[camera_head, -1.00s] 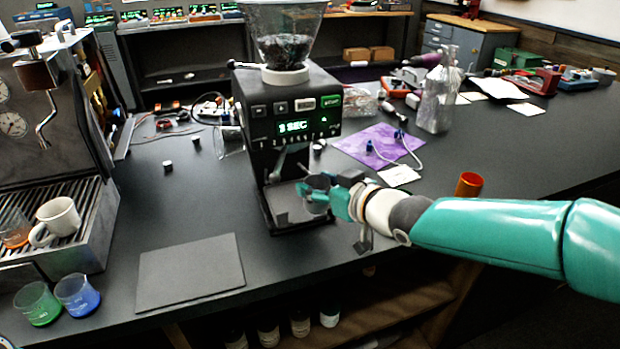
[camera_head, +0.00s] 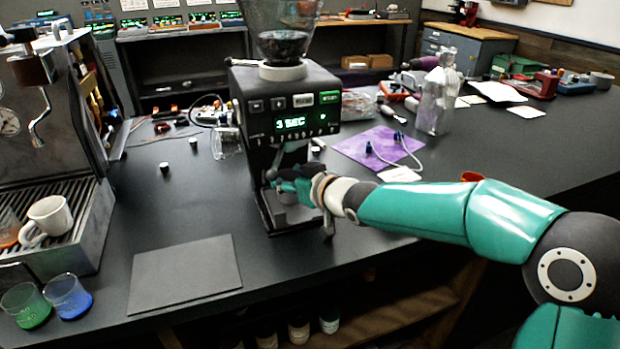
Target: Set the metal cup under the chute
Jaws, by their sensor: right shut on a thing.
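The grinder (camera_head: 290,120) stands near the middle of the counter, with a clear hopper on top and a lit green display. Its chute (camera_head: 291,155) is at the front, below the display. My right gripper (camera_head: 285,184) is at the front of the grinder, below the chute and above its base. It is shut on the metal cup (camera_head: 287,195), which is mostly hidden by the fingers. I cannot tell whether the cup touches the grinder's base. My left gripper is not in view.
An espresso machine (camera_head: 45,210) with a white mug (camera_head: 47,218) on its grate stands at left. Green and blue glasses (camera_head: 69,297) are in front of it. A flat dark mat (camera_head: 185,275) lies left of the grinder. A purple cloth (camera_head: 378,148) with a cable lies at right.

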